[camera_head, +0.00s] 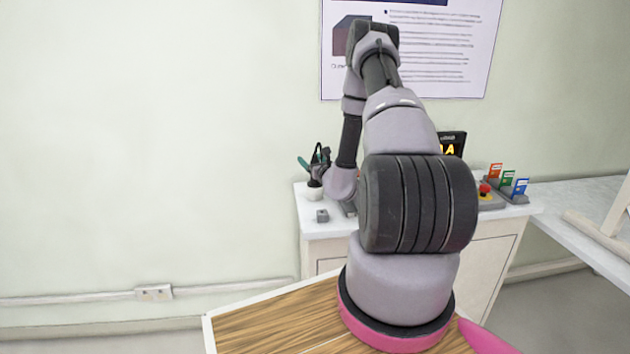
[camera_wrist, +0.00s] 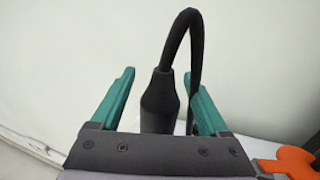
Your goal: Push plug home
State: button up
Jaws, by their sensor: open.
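A black plug (camera_wrist: 158,108) stands between the two teal fingers of my gripper (camera_wrist: 159,74) in the wrist view. Its black cable rises from the top, loops over and comes down behind the right finger. The fingers are apart, with a gap on each side of the plug. The plug's lower end is hidden behind the dark gripper body, so I cannot tell how deep it sits or in what. In the head view my gripper (camera_head: 311,165) is small at the left end of the white counter (camera_head: 325,230), with the cable loop (camera_head: 317,150) beside it.
A small white pot-like thing (camera_head: 314,191) and a small grey block (camera_head: 322,215) are near my gripper. An orange piece (camera_wrist: 290,163) shows at lower right in the wrist view. A red button (camera_head: 485,189), coloured cards (camera_head: 507,178) and a lit display (camera_head: 452,146) stand farther right.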

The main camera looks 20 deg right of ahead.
grip_shut()
dwell(1.4)
